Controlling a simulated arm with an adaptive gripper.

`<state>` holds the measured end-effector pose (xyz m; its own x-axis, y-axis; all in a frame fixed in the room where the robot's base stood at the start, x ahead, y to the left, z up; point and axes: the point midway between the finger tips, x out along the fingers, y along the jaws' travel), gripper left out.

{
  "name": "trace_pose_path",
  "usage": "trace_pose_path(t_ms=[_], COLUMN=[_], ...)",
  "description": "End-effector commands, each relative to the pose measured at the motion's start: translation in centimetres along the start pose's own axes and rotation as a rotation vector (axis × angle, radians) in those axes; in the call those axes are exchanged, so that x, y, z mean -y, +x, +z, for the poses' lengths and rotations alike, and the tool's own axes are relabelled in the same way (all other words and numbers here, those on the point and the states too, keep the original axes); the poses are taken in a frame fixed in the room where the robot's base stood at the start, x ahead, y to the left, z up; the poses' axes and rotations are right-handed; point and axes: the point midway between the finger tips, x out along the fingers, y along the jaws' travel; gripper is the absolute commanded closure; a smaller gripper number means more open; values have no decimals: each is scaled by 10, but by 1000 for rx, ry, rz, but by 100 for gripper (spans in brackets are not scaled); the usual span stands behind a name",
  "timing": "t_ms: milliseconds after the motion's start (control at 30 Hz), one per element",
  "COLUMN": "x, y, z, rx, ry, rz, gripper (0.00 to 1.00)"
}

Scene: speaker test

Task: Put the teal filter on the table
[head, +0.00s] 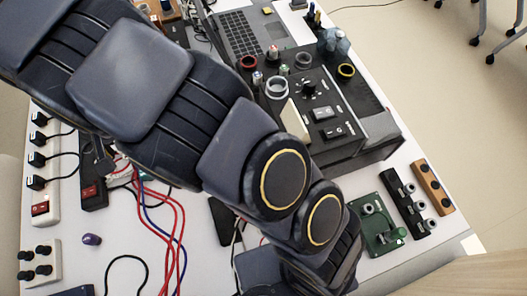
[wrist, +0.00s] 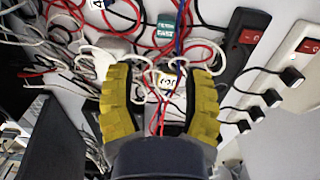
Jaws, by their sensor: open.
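A small teal block with pale lettering (wrist: 165,27), which looks like the teal filter, lies among the cables just beyond my fingertips in the wrist view. A pale block with dark marks (wrist: 167,80) shows in the gap among wires. The white table (head: 210,270) carries everything. My fingers are hidden in the head view.
Red, blue and white cables tangle around the gap. Power strips (head: 40,190) stand at the left in the head view. A laptop (head: 240,35) and a black device with switches (head: 325,115) stand at the back. A green circuit board (head: 376,238) lies at the right.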

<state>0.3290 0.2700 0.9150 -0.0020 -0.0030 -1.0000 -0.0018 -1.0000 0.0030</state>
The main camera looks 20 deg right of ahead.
Motion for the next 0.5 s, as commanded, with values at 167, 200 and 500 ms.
trace_pose_path(t_ms=[167,200,500], x=[-63,-82,-210], y=[-45,-58,-129], z=[0,4,87], rx=[4,9,78], ry=[31,38,53], rz=[14,18,22], gripper=[49,49,49])
